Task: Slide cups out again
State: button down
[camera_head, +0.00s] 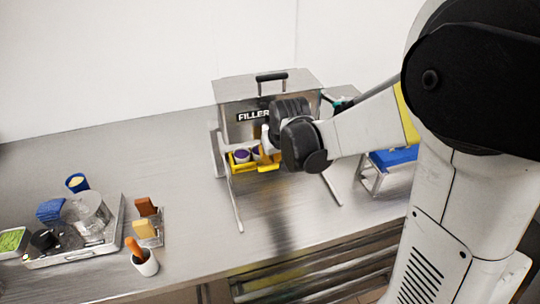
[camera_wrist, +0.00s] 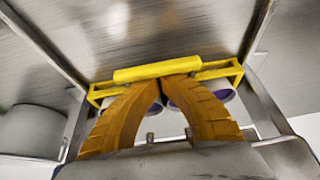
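The filler machine (camera_head: 240,98), a steel box labelled FILLER with a black top handle, stands on legs on the counter. Under it sits a yellow cup carrier (camera_head: 268,167) holding white cups with purple contents (camera_head: 242,156). In the wrist view, the yellow carrier (camera_wrist: 105,92) spans the passage between the steel legs, with a thick yellow bar (camera_wrist: 140,73) along it. My gripper (camera_wrist: 162,79) has its ribbed orange-yellow fingers bent together, tips meeting at the bar. I cannot tell whether they touch it. The cups (camera_wrist: 175,105) are partly hidden behind the fingers.
A steel stand with a blue top (camera_head: 393,157) is right of the filler, partly behind my arm. At left are a metal tray (camera_head: 75,256) with containers, a small board with brown and yellow blocks (camera_head: 145,207), and a white cup with an orange-handled tool (camera_head: 145,263).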

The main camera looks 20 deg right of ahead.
jog(key=shift+s, duration=0.15)
jog(key=shift+s+p, duration=1.1)
jog(key=shift+s, duration=6.45)
jog(key=shift+w, duration=0.2)
jog(key=shift+r, duration=0.1)
jog(key=shift+r, duration=0.2)
jog(key=p+v, duration=0.5)
jog(key=shift+s, duration=0.35)
